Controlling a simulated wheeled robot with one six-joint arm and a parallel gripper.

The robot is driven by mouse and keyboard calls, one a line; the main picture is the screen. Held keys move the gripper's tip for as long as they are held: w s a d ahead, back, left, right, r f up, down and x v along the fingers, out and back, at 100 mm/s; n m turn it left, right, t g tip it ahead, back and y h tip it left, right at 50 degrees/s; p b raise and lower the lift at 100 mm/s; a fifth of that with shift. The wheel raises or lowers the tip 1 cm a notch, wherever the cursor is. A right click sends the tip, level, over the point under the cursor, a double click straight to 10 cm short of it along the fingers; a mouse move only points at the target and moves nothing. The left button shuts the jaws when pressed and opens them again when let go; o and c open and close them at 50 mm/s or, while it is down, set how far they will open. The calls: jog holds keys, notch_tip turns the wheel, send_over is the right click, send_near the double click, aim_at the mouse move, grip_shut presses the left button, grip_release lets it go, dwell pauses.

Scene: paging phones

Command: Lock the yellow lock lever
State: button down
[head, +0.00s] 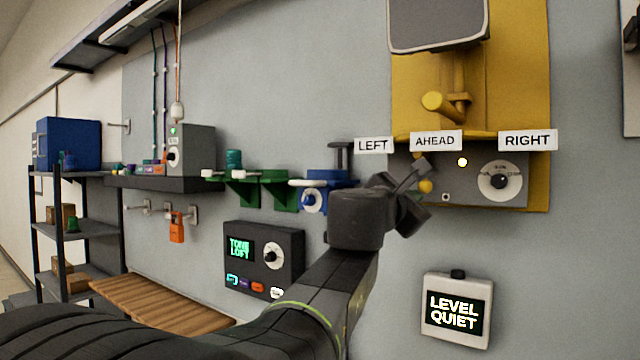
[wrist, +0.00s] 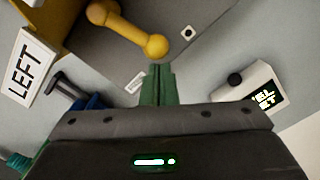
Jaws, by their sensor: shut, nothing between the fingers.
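The yellow lock lever (wrist: 130,30) is a short bar with a ball at its end, lying across a grey box face in the wrist view. In the head view only its yellow ball (head: 426,186) shows clearly, beside my gripper; the rest is hidden by the gripper. My gripper (head: 417,168) is shut and empty. In the wrist view the green fingertips (wrist: 160,70) are just below the ball, and I cannot tell whether they touch it.
The grey box (head: 513,195) has a dial and lit yellow lamp, below LEFT, AHEAD and RIGHT signs. A white LEVEL QUIET box (head: 457,308) hangs below right. A blue clamp (head: 322,188) and dark TONE LOFT box (head: 263,258) are left of my arm.

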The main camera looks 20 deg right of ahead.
jog(key=shift+s+d+n, duration=0.25)
jog(key=shift+s+n, duration=0.05)
jog(key=shift+n, duration=0.3)
jog(key=s+a+f+b, duration=0.4)
jog(key=s+a, duration=0.1)
jog(key=a, duration=0.4)
jog(key=shift+s+a, duration=0.15)
jog(key=shift+s, duration=0.25)
